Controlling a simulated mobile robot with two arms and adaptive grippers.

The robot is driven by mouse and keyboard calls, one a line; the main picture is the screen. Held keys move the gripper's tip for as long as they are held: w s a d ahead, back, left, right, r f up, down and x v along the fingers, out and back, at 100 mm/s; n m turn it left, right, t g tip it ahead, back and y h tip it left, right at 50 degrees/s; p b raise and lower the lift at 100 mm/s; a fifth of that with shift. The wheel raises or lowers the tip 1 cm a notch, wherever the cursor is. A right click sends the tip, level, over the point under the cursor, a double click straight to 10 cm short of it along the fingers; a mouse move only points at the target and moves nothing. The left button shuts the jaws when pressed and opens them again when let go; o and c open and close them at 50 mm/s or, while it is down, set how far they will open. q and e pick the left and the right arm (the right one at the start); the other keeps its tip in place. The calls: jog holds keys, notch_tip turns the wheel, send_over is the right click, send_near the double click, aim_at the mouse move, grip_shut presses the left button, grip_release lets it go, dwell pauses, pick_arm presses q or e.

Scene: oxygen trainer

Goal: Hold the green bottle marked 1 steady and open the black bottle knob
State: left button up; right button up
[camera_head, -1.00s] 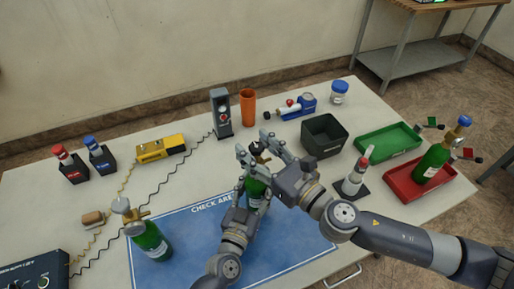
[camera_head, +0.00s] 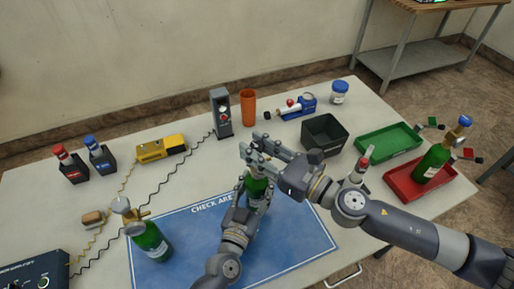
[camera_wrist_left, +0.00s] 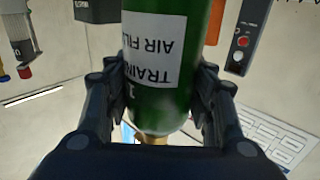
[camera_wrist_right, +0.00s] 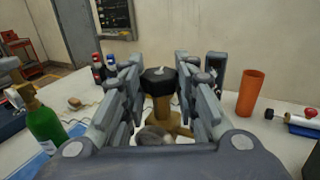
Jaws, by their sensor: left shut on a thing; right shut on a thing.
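The green bottle marked 1 (camera_head: 257,188) stands upright at the far edge of the blue check mat. Its white label and the number 1 show upside down in the left wrist view (camera_wrist_left: 150,50). My left gripper (camera_wrist_left: 160,105) is shut on the bottle's body, one finger on each side. The black knob (camera_wrist_right: 159,80) sits on a brass valve (camera_wrist_right: 160,115) on top of the bottle. My right gripper (camera_head: 256,150) is shut on the knob, with fingers on both sides in the right wrist view. In the head view the fingers largely hide the knob.
Another green bottle (camera_head: 150,241) with a gauge stands at the mat's left. A grey device (camera_head: 221,113), an orange cup (camera_head: 248,107) and a black bin (camera_head: 325,135) stand behind and right. A red tray (camera_head: 405,188) holds a third green bottle (camera_head: 433,160).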

jog(key=n+g+y, duration=0.1)
jog(key=n+g, duration=0.1)
jog(key=n+g+y, duration=0.2)
jog(key=g, duration=0.1)
jog(key=shift+w+r+g, duration=0.1)
jog(key=shift+w+g, duration=0.1)
jog(key=shift+g, duration=0.1)
jog(key=n+g, duration=0.2)
jog(key=g, duration=0.1)
jog(key=n+g+y, duration=0.1)
jog(key=n+g, duration=0.1)
jog(key=g, duration=0.1)
jog(key=n+g, duration=0.2)
jog(key=g, duration=0.1)
jog(key=n+g+h, duration=0.1)
jog(key=n+g, duration=0.1)
jog(key=g, duration=0.2)
jog(key=shift+n+h, duration=0.3)
jog(key=shift+s+a+f+n+g+h, duration=0.15)
jog(key=shift+n+g+h, duration=0.5)
jog(key=shift+g, duration=0.4)
jog(key=shift+d+f+n+g+h, duration=0.1)
jog(key=shift+n+g+h, duration=0.55)
jog(key=shift+g, duration=0.4)
jog(key=shift+n, duration=0.4)
jog(key=shift+g, duration=0.3)
jog(key=o, duration=1.1)
jog(key=shift+r, duration=0.1)
jog(key=shift+r, duration=0.1)
